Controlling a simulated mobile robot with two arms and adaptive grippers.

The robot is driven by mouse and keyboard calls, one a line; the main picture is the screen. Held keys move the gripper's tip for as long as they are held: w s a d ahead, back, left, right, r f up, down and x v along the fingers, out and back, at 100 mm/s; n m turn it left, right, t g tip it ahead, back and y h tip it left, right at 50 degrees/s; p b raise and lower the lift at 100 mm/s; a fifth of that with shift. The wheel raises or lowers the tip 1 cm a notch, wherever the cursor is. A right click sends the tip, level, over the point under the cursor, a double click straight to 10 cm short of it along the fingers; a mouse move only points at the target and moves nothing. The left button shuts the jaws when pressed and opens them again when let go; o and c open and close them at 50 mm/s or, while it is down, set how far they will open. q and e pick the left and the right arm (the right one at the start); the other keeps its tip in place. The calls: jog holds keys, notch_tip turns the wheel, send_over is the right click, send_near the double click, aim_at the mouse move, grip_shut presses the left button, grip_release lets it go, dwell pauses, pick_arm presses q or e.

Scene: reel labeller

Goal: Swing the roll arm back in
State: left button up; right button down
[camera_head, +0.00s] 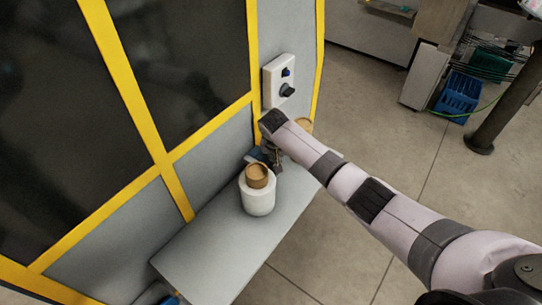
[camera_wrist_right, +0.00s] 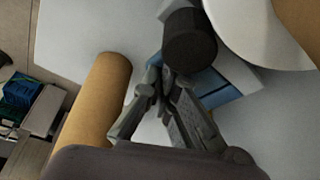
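In the head view my right gripper (camera_head: 266,155) is low over the shelf, close behind the white roll, and partly hidden by my wrist. In the right wrist view its fingertips (camera_wrist_right: 160,78) come together, with nothing clearly seen between them. A black cylindrical part (camera_wrist_right: 190,40) is right beside the tips; I cannot tell if they touch it. A blue part (camera_wrist_right: 213,85) lies behind it. The white roll (camera_head: 258,198) stands upright with a brown core (camera_head: 257,175); it also shows in the right wrist view (camera_wrist_right: 240,25). I cannot clearly make out the roll arm. My left gripper is out of view.
A tan cylinder (camera_wrist_right: 95,100) is left of the fingers. The grey shelf (camera_head: 215,255) juts from the yellow-framed machine (camera_head: 175,190). Floor to the right is open; blue crates (camera_head: 458,97) are farther back.

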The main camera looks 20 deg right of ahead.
pick_arm(q)
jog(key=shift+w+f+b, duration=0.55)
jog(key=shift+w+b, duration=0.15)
jog(key=shift+b, duration=0.05)
pick_arm(e)
notch_tip(320, 180, up, 10)
jog(key=a, duration=0.1)
jog(key=shift+s+a, duration=0.15)
jog(key=shift+f, duration=0.2)
